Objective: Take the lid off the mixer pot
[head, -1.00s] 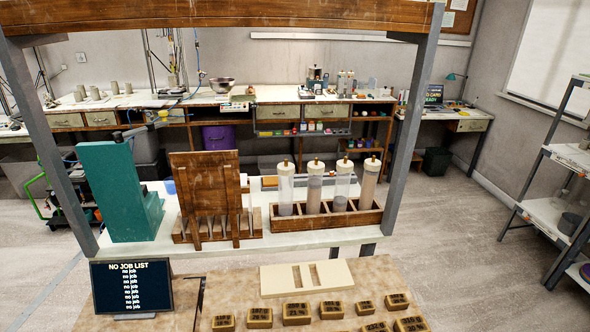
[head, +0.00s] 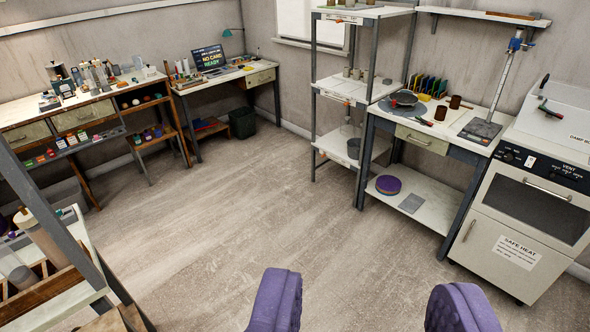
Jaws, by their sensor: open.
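My gripper (head: 368,305) shows at the bottom of the view as two purple fingers, wide apart with only floor between them. It is open and empty, far from every bench. I cannot make out for certain a mixer pot or its lid. A grey pot-like vessel (head: 350,131) stands on the lower part of the shelf rack. A round purple thing (head: 388,185) lies on the low shelf of the right bench. A small metal apparatus (head: 62,82) stands on the far left bench, too small to identify.
Bare floor (head: 270,200) lies open in the middle. The shelf rack (head: 313,100), right bench (head: 380,118) and white oven (head: 525,200) line the right side. A laptop desk (head: 222,80) stands at the back. A wooden rack with tubes (head: 45,290) and a grey post (head: 50,200) are close at left.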

